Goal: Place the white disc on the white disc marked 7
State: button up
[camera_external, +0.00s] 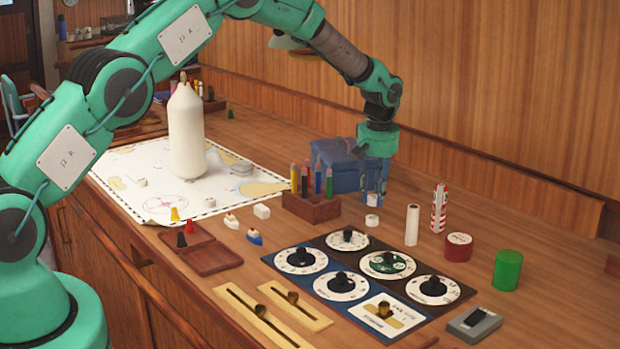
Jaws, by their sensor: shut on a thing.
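My gripper (373,200) points down over the wooden counter, behind the dial panel. It is shut on a small white disc (372,199), held between the fingertips. Another small white disc (372,220) stands on the counter just below the held one, and a narrow gap seems to show between them. I cannot read a 7 on it at this size. Two more small white discs lie on the chart, one near its left side (140,182) and one near its front edge (210,203).
A pencil holder (312,207) and blue box (348,165) stand left of and behind my gripper. A white cylinder (412,225), a red-and-white striped one (439,210), a red tin (458,247) and a green can (507,270) stand right. The dial panel (368,282) lies in front.

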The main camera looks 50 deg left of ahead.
aim_at(374, 197)
jog(key=shift+f, duration=1.7)
jog(key=shift+f, duration=0.15)
jog(key=o, duration=1.1)
jog(key=r, duration=0.8)
jog(key=d+r, duration=0.1)
jog(key=r, duration=0.3)
jog(key=shift+s, duration=0.3)
jog(key=shift+d+r, duration=0.1)
jog(key=shift+s, duration=0.1)
